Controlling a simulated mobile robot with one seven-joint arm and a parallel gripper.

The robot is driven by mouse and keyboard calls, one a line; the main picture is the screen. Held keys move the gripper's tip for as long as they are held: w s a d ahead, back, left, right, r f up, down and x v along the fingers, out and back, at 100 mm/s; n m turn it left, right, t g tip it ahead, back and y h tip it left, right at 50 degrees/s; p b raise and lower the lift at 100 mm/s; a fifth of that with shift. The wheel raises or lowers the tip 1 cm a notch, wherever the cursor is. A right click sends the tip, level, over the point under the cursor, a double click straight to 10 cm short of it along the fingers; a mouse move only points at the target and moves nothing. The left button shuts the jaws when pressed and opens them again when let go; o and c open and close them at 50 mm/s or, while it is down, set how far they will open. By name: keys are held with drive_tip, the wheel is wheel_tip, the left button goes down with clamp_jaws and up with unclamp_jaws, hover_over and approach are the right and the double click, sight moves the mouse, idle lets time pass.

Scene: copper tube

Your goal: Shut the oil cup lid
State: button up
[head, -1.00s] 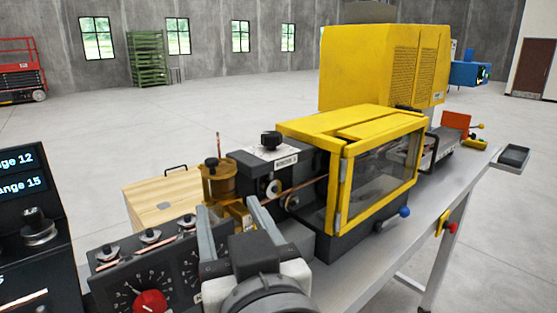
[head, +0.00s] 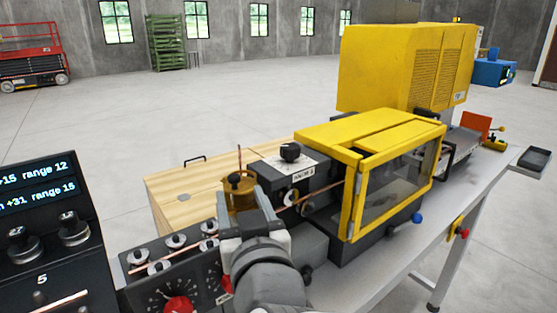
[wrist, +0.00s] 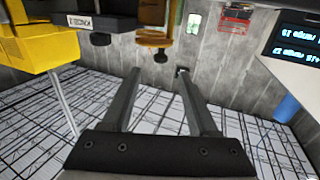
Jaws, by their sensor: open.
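The oil cup (head: 241,194) is an amber-brown cup on the machine, left of the grey block. A black knob (head: 234,178) sits on its top. A thin brown piece (head: 239,156) stands upright there; I cannot tell whether it is the lid seen edge-on. My gripper (head: 247,205) is in front of the cup and hides its lower part. In the wrist view, which is upside down, the cup (wrist: 155,36) and knob (wrist: 160,57) show beyond my open, empty fingers (wrist: 158,73), between their tips in the picture. I see no contact.
A yellow guard box (head: 365,170) stands to the right. A copper tube (head: 308,200) runs from it towards the cup. A control panel (head: 170,275) with knobs and a dark display unit (head: 45,220) are at left. A wooden cabinet (head: 175,190) stands behind.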

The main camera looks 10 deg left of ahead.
sight(235, 182)
drive_tip(key=p+x, duration=0.2)
drive_tip(key=shift+r+p, duration=0.2)
drive_tip(key=shift+p, duration=0.15)
drive_tip(key=shift+p+x, duration=0.9)
drive_tip(key=shift+x, duration=0.25)
drive_tip(key=shift+f+x, duration=0.2)
drive_tip(key=shift+x, duration=0.7)
drive_tip(key=shift+f+x, duration=0.15)
drive_tip(key=shift+x, duration=0.75)
clamp_jaws()
